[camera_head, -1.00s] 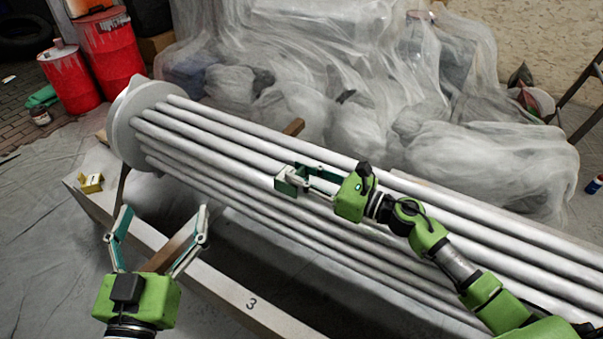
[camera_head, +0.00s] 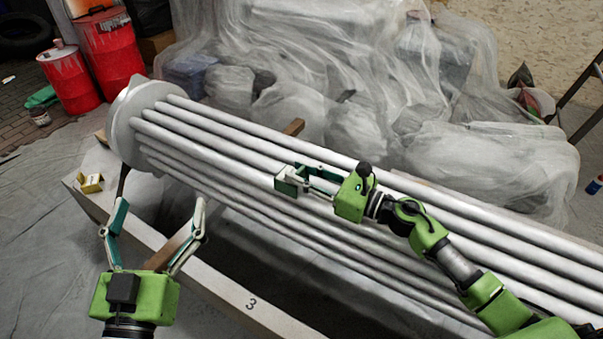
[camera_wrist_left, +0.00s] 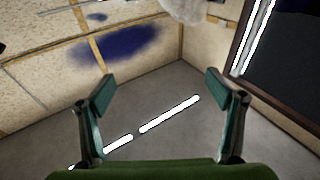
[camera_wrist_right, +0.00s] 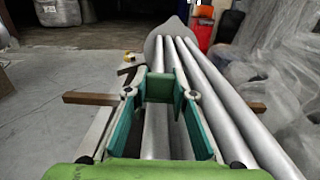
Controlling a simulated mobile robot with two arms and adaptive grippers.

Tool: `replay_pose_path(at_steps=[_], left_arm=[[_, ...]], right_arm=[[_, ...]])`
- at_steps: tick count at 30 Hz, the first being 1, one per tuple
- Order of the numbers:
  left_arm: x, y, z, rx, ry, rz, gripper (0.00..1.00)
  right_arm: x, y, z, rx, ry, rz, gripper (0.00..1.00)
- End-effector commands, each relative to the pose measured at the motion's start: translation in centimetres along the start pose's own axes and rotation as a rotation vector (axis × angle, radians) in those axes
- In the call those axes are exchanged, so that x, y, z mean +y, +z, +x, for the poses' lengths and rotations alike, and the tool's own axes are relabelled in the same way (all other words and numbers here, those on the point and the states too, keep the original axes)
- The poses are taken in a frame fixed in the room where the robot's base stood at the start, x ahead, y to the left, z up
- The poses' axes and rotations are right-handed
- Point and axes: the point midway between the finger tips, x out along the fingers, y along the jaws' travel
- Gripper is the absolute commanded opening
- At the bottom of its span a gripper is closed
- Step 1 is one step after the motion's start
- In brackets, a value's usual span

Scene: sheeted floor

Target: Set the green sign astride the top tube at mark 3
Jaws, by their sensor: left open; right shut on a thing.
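The green sign (camera_head: 287,184) is small and folded. It is between the fingers of my right gripper (camera_head: 306,178), which is shut on it at the tubes. In the right wrist view, the sign (camera_wrist_right: 160,87) stands between the fingertips, over a tube. I cannot tell whether it touches or straddles the tube. The grey tubes (camera_head: 215,141) run from upper left to lower right. Mark 3 (camera_head: 251,304) is on the pale beam's front part. My left gripper (camera_head: 160,208) is open and empty near the beam's left part, and open in the left wrist view (camera_wrist_left: 160,85).
A small yellow sign (camera_head: 91,183) sits on the left end of the pale beam (camera_head: 215,285). A round end plate (camera_head: 122,120) caps the tubes. Brown wood pieces (camera_head: 178,241) lie under them. Plastic-sheeted heaps (camera_head: 350,130) stand behind, with red drums (camera_head: 110,55) at upper left.

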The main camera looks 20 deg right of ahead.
Motion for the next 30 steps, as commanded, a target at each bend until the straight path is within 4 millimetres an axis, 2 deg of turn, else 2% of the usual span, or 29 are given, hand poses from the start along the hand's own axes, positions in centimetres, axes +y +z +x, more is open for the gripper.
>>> replay_pose_path(at_steps=[30], left_arm=[[0.5,-3.3,0.1,0.154,0.010,-0.005,0.85]], right_arm=[[0.0,-0.6,0.0,-0.001,0.000,0.000,0.00]])
